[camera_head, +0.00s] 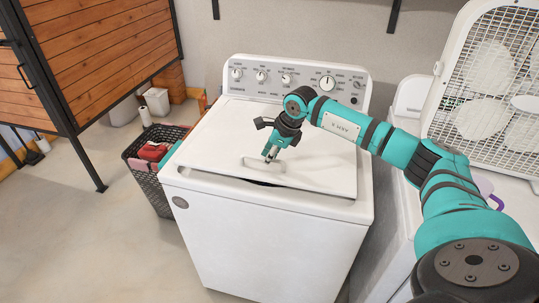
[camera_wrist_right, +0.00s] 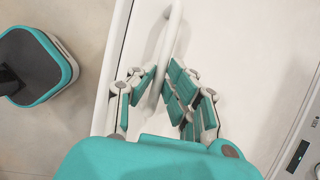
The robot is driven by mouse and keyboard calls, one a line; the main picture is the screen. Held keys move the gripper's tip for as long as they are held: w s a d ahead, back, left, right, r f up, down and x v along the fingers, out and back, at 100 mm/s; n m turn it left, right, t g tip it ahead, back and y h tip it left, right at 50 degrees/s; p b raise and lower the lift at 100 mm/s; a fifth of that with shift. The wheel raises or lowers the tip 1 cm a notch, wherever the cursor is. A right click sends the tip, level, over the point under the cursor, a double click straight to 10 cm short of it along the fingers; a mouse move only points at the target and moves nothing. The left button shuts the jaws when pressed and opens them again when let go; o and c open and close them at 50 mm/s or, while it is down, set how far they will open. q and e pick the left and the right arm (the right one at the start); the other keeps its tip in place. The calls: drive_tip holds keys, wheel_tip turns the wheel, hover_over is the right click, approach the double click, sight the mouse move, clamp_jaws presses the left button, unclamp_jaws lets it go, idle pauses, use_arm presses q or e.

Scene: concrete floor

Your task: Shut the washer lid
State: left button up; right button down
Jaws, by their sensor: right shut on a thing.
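The white washer (camera_head: 265,240) stands in the middle of the head view. Its lid (camera_head: 215,135) lies nearly flat over the top. A short dark gap shows under the lid's front edge, below the handle; I cannot tell if the lid is fully seated. The lid's pale bar handle (camera_head: 250,163) is near the front edge, and it also shows in the right wrist view (camera_wrist_right: 172,35). My right gripper (camera_head: 270,155) is shut on the handle, with its fingers on both sides of the bar in the wrist view (camera_wrist_right: 158,92). My left gripper is not in view.
A control panel (camera_head: 300,80) with knobs rises behind the lid. A dark basket (camera_head: 152,178) of laundry stands left of the washer. A white box fan (camera_head: 490,85) stands at the right on a white appliance (camera_head: 385,255). A wooden cabinet (camera_head: 100,45) is at the upper left.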

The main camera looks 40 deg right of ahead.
sight(268, 171)
drive_tip(key=f+b, duration=0.2)
drive_tip(key=f, duration=0.1)
drive_tip(key=f+b, duration=0.1)
drive_tip(key=f, duration=0.1)
drive_tip(key=shift+s+a+b, duration=0.3)
drive_tip(key=shift+s+b, duration=0.05)
drive_tip(key=shift+b, duration=0.05)
drive_tip(key=shift+s+a, duration=0.1)
drive_tip(key=shift+f, duration=0.1)
drive_tip(key=c, duration=1.4)
unclamp_jaws()
drive_tip(key=shift+o, duration=0.2)
drive_tip(key=shift+r, duration=0.35)
drive_tip(key=v, duration=1.1)
drive_tip(key=shift+r, duration=0.2)
